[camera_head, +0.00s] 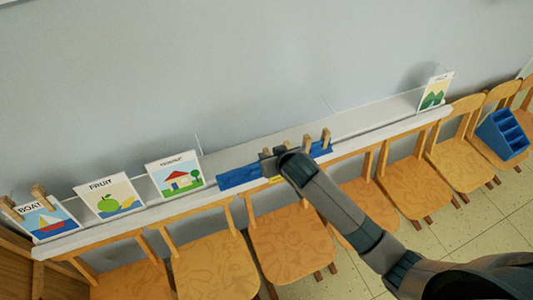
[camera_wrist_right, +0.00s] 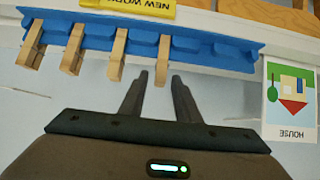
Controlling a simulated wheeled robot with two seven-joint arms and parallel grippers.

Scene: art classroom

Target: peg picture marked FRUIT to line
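The FRUIT picture (camera_head: 110,197), a white card with a yellow and green fruit drawing, leans on the wall shelf between the BOAT picture (camera_head: 47,221) and the HOUSE picture (camera_head: 176,177). Two wooden pegs (camera_head: 41,196) are at BOAT's top edge. A blue peg holder (camera_head: 238,176) on the shelf carries several wooden pegs. My right gripper (camera_wrist_right: 159,77) is open, its fingers on either side of the end peg (camera_wrist_right: 164,50), with gaps visible. In the head view, my right gripper (camera_head: 272,158) partly hides the holder. I cannot clearly make out the line. My left gripper is not in view.
The white shelf (camera_head: 375,125) runs along the grey wall, with a mountain picture (camera_head: 435,91) at its right. Wooden chairs (camera_head: 215,265) stand close in front. A blue caddy (camera_head: 503,134) sits on a right-hand chair. The shelf between holder and mountain picture is mostly clear.

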